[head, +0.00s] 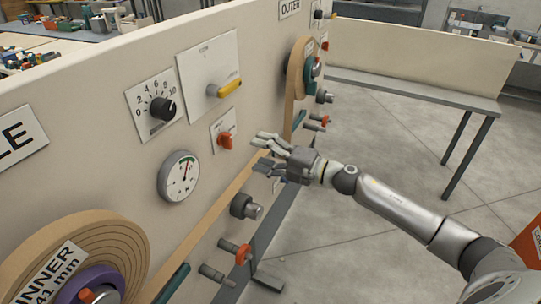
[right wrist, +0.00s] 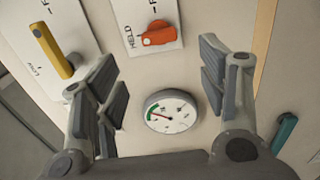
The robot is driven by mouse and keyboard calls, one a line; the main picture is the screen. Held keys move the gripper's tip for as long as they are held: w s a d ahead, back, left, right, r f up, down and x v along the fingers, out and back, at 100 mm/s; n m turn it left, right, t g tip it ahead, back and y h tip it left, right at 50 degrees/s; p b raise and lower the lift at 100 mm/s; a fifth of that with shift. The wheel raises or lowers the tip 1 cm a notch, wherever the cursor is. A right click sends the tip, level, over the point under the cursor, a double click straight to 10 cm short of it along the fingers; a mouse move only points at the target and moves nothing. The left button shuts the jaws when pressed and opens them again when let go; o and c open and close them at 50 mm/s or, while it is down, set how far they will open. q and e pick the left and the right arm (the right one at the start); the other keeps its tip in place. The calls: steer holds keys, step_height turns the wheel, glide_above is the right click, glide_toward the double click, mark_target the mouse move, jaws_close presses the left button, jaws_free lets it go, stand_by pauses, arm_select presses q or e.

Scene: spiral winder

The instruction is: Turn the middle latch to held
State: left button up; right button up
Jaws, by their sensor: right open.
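The middle latch is an orange turn knob (head: 225,140) on a small white plate (head: 223,129) on the upright panel. My left gripper is not in view.
A round gauge (head: 179,177) is below left of the latch, also in the wrist view (right wrist: 171,112). A yellow lever (head: 229,87) and a numbered dial (head: 162,108) are above. A tan strip (head: 222,206) runs along the panel from the inner coil (head: 105,248). Several knobs stick out below.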

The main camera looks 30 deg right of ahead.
steer(key=shift+v, duration=1.2)
